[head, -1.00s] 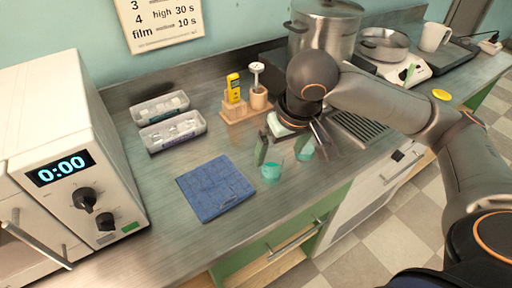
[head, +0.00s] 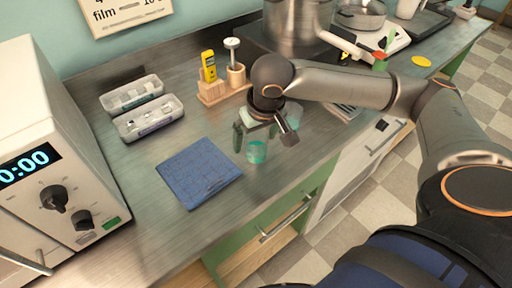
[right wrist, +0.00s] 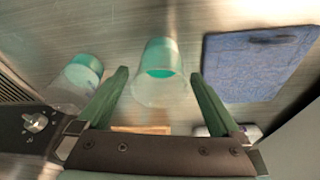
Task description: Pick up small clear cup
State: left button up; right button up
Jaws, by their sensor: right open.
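A small clear cup with teal contents (head: 257,152) stands on the steel counter, in front of my right gripper (head: 255,135). In the right wrist view this cup (right wrist: 160,72) shows between the two green fingers, with a gap on each side. My right gripper is open and holds nothing. A second clear cup with a teal bottom (right wrist: 78,82) stands just outside the left finger in the wrist view. In the head view it (head: 293,112) is partly hidden behind the gripper. My left gripper is not in view.
A blue folded cloth (head: 198,172) lies left of the cups. Two white trays (head: 148,118), a wooden holder with a yellow device (head: 209,68) and a big pot (head: 297,28) stand farther back. A microwave (head: 50,140) is at the left. The counter's front edge is close to the cups.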

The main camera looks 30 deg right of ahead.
jog(key=shift+x, duration=1.1)
jog(key=c, duration=1.3)
jog(key=shift+r, duration=0.25)
